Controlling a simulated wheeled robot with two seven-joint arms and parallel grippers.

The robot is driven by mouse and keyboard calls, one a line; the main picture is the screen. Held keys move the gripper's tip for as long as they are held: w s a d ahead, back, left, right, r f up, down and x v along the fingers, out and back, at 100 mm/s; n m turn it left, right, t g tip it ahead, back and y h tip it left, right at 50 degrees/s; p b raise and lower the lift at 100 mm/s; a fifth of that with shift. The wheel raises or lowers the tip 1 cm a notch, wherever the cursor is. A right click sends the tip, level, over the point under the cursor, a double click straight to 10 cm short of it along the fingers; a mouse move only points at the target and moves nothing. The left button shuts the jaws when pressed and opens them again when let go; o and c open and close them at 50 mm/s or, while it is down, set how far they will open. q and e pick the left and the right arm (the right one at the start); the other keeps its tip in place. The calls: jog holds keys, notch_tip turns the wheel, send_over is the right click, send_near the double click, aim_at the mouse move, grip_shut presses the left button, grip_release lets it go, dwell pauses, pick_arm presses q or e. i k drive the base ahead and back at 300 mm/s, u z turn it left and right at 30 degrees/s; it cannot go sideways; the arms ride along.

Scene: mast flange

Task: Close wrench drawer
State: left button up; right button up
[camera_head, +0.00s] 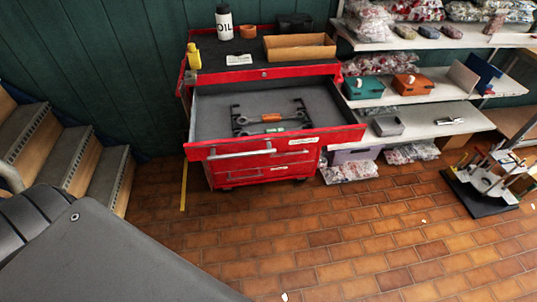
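The wrench drawer (222,113) is the top drawer of a red tool chest (262,75). It is pulled out far, with a grey inside. Its red front carries a silver handle (240,154) and a white label at the right. Two wrenches lie in it, one with an orange middle (271,118) and one with a greenish middle (275,130), on a black holder. The lower drawers (265,178) are shut. Neither of my grippers shows in the head view.
An oil bottle (224,22), a yellow bottle (194,56) and a cardboard tray (299,47) stand on the chest. White shelves (432,118) with bins and bags are at the right. Wooden steps (62,158) are at the left. A black-based stand (481,197) is at far right. Brick floor (330,240) before the chest is mostly clear.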

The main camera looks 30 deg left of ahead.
aim_at(214, 131)
jog(key=u, duration=0.75)
jog(key=i, duration=1)
jog(key=z, duration=0.05)
